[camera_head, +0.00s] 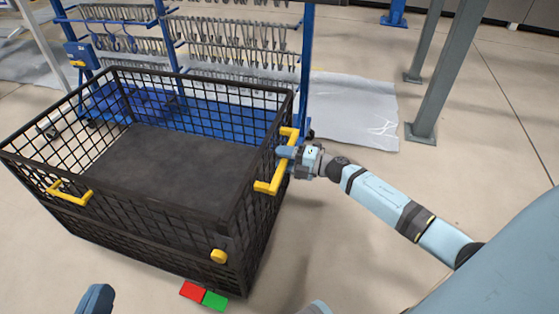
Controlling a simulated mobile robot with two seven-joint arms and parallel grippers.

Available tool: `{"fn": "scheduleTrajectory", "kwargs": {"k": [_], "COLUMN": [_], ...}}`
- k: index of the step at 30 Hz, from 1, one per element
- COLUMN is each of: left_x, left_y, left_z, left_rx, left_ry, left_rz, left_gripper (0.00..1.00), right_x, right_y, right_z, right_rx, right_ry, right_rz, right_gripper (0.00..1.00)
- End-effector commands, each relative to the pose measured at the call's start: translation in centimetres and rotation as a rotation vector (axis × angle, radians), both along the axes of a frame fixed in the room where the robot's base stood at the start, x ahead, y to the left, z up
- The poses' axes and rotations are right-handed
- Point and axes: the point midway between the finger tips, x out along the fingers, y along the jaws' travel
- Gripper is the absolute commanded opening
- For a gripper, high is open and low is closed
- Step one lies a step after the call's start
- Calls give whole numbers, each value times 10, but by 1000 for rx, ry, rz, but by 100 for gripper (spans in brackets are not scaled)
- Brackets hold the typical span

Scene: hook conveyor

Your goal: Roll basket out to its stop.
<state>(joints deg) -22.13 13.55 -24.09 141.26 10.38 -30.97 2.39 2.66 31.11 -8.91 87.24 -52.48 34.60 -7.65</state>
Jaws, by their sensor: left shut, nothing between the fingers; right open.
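The black mesh basket (150,225) stands on the floor at left, with a dark flat bottom inside. On its right end is a yellow handle (264,187), and another yellow handle (72,195) is on its front side. My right gripper (284,153) reaches in from the right and is at the bar of the right-end handle, with its jaws open. Whether the bar lies between the fingers cannot be told. My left gripper (95,299) shows only partly at the bottom edge, shut and empty, apart from the basket.
A blue rack (306,60) with rows of hooks stands behind the basket. Red (192,291) and green (214,300) patches lie on the floor. Grey posts (440,80) stand back right. Floor right of the basket is open.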

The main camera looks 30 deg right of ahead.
Motion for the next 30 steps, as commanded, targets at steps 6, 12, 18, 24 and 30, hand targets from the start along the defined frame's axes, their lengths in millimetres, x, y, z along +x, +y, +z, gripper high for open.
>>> {"fn": "scheduleTrajectory", "kwargs": {"k": [6, 12, 18, 24, 30], "left_x": [2, 2, 2, 2, 2], "left_y": [1, 1, 1, 1, 1], "left_z": [0, 1, 1, 1, 3], "left_rx": [13, 14, 13, 13, 10], "left_ry": [-22, -24, -24, -25, -20], "left_rz": [0, 1, 0, 0, -1], "left_gripper": [0, 0, 0, 0, 0], "right_x": [10, 10, 10, 9, 15], "right_y": [7, 8, 8, 8, 12], "right_z": [0, 0, 0, 0, 1], "right_rx": [1, 0, 1, 1, 1], "right_ry": [1, 1, 1, 1, 0], "right_rz": [-1, -1, -1, -1, -1], "right_gripper": [47, 47, 10, 0, 0]}}
